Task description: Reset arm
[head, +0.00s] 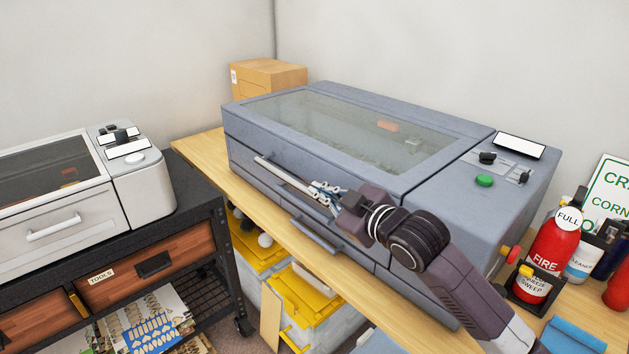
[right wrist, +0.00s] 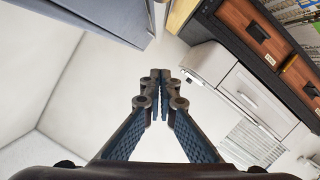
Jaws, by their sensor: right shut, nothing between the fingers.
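My right gripper (head: 327,192) is in front of the large blue-grey machine (head: 240,158), close to the right end of its long front handle (head: 285,177). I cannot tell from the head view whether it touches the handle. In the right wrist view the fingertips (right wrist: 161,77) meet and hold nothing, with pale wall behind them. My right arm (head: 465,285) reaches in from the lower right. My left gripper is in neither view.
The machine stands on a wooden table (head: 203,145) with a cardboard box (head: 268,75) behind. At right are a fire extinguisher (head: 556,250) and bottles. At left a white machine (head: 150,190) sits on a black bench (head: 190,222). Yellow-lidded bins (head: 318,292) stand under the table.

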